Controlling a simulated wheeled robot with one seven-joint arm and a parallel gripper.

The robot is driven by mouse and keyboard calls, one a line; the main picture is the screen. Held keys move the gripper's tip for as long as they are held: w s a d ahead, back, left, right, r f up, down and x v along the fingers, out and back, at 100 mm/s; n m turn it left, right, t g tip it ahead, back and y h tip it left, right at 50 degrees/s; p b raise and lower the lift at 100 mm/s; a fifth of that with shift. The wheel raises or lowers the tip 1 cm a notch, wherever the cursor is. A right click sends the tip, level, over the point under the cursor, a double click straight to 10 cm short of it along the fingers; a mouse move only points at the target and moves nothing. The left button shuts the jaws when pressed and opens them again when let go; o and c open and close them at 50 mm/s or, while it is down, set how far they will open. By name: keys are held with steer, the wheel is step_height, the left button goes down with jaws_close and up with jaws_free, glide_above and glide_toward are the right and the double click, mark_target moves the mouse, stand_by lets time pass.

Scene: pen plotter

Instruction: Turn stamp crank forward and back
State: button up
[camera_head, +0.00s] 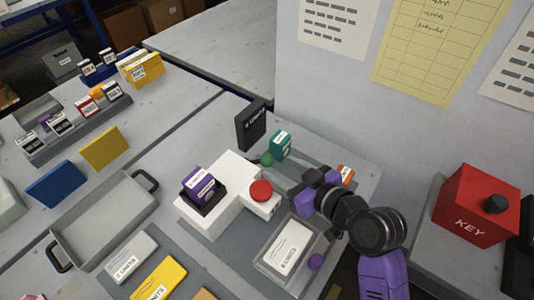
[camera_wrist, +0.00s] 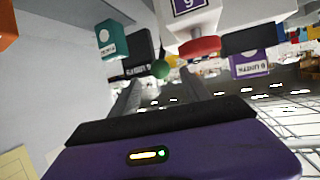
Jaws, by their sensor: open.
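The white stamp machine (camera_head: 228,200) stands on the table, with a red round button (camera_head: 261,190) and a purple block on a black base (camera_head: 200,188) on it. A green ball knob (camera_head: 267,159), which looks like the crank's handle, is at its far right side. The knob also shows in the wrist view (camera_wrist: 160,68). My gripper (camera_head: 281,177) reaches in from the right, and its fingers are apart. In the wrist view my fingertips (camera_wrist: 160,85) point at the knob, one to each side. I cannot tell whether they touch it. The crank's arm is mostly hidden.
A teal box (camera_head: 281,144) and a black upright panel (camera_head: 250,126) stand close behind the knob. A clear tray with a card (camera_head: 265,265) lies in front of my arm. A grey wall rises behind. A red KEY box (camera_head: 475,208) is at right.

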mark_target(271, 164)
steer(key=x, duration=0.7)
steer(key=shift+w+p, duration=0.1)
steer(key=shift+p, duration=0.3)
jaws_close()
stand_by(1.0)
